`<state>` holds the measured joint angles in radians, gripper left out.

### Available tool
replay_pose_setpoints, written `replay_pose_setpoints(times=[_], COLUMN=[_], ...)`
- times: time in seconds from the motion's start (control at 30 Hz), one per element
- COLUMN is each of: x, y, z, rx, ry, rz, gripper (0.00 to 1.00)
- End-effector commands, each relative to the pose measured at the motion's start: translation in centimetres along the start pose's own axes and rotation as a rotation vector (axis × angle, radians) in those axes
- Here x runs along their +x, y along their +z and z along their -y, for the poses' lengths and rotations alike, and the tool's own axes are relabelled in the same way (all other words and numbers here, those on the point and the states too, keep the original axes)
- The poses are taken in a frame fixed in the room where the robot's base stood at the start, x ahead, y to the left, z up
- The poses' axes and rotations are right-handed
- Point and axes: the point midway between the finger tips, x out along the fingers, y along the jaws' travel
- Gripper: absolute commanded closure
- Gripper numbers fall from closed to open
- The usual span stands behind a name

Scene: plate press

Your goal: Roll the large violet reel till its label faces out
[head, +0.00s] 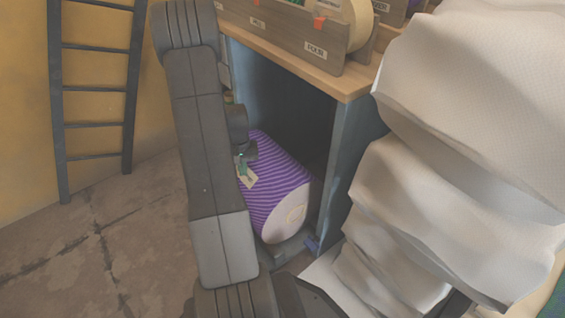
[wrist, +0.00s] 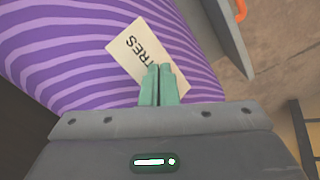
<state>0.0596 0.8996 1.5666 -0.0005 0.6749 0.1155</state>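The large violet reel (head: 283,178) has lighter and darker stripes and a pale round end. It lies on its side in the low opening of a cabinet. Its cream label (head: 248,180) is on the side by my gripper (head: 243,163). In the wrist view the striped reel (wrist: 75,50) fills the upper left, and the label (wrist: 137,45) shows tilted letters, partly hidden by my fingers. My gripper (wrist: 160,84) has its green fingertips together, over the label's lower edge. I cannot tell whether they touch the reel.
The blue-grey cabinet (head: 346,150) has a wooden top (head: 290,62) with labelled bins (head: 290,30). Large white draped sheets or sacks (head: 470,110) crowd the right. A dark ladder (head: 95,88) leans on the yellow wall. Cracked floor (head: 100,250) is clear at left.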

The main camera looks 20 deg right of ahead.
Motion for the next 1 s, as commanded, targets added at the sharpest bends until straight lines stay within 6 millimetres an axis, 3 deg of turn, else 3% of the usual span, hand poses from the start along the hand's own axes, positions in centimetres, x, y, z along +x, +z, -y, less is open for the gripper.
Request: replay_pose_setpoints(times=[1.0], x=[1.6], y=[0.8], z=[1.5], rx=[0.0], ry=[0.0], rz=[0.001], gripper=[1.0])
